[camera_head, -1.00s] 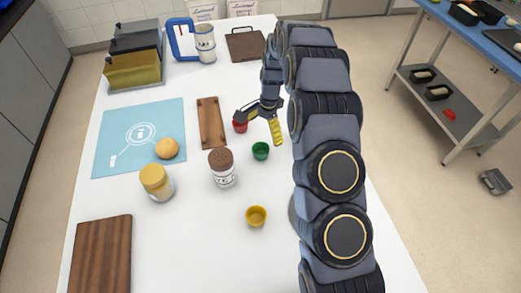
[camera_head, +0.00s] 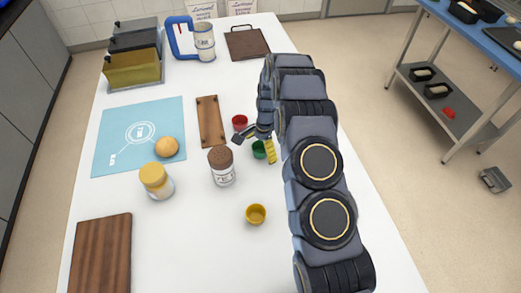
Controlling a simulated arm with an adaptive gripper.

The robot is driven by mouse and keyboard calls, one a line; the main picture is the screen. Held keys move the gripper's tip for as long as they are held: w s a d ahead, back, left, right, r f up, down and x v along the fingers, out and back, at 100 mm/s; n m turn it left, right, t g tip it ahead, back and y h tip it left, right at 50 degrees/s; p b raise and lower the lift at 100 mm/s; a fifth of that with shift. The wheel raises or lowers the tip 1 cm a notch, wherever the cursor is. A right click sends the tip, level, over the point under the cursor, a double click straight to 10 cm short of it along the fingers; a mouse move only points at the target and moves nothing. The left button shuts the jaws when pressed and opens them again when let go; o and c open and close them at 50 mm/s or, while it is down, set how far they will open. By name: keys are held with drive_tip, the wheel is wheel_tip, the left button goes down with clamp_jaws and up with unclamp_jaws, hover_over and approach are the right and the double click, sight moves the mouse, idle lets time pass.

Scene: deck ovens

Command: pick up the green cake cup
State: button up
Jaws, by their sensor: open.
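The green cake cup (camera_head: 258,150) stands on the white table, right of the brown-topped shaker. My gripper (camera_head: 254,148) is open, with its fingers spread around or just above the green cup. One dark finger shows on the cup's left and a yellow-marked finger overlaps its right side. I cannot tell how high the fingers are or whether they touch the cup.
A red cup (camera_head: 239,122) stands close behind my gripper. The shaker (camera_head: 221,167) stands to the left, and a yellow cup (camera_head: 256,214) stands nearer the front. A narrow wooden board (camera_head: 210,122) lies at left. The table between the green and yellow cups is clear.

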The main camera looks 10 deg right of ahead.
drive_tip(key=c, duration=1)
drive_tip(key=shift+r, duration=0.1)
drive_tip(key=shift+c, duration=0.3)
